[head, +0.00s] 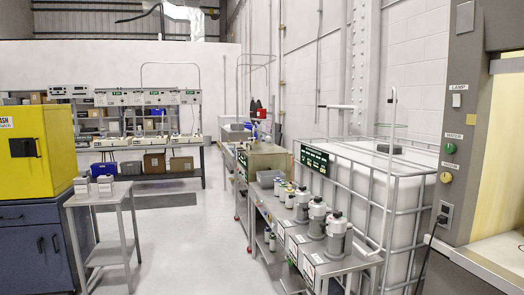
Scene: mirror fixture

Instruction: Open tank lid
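A large white tank (345,195) stands in a grey metal cage right of centre in the head view. A dark round lid (389,149) sits on the tank's top, toward the back right. It looks to be in place on the top, but it is too small to tell how it is fastened. Neither of my grippers shows in the head view, so no gripper is seen near the lid or the tank.
A small side table (102,195) and a yellow cabinet (35,150) stand left. The floor (185,250) between is clear.

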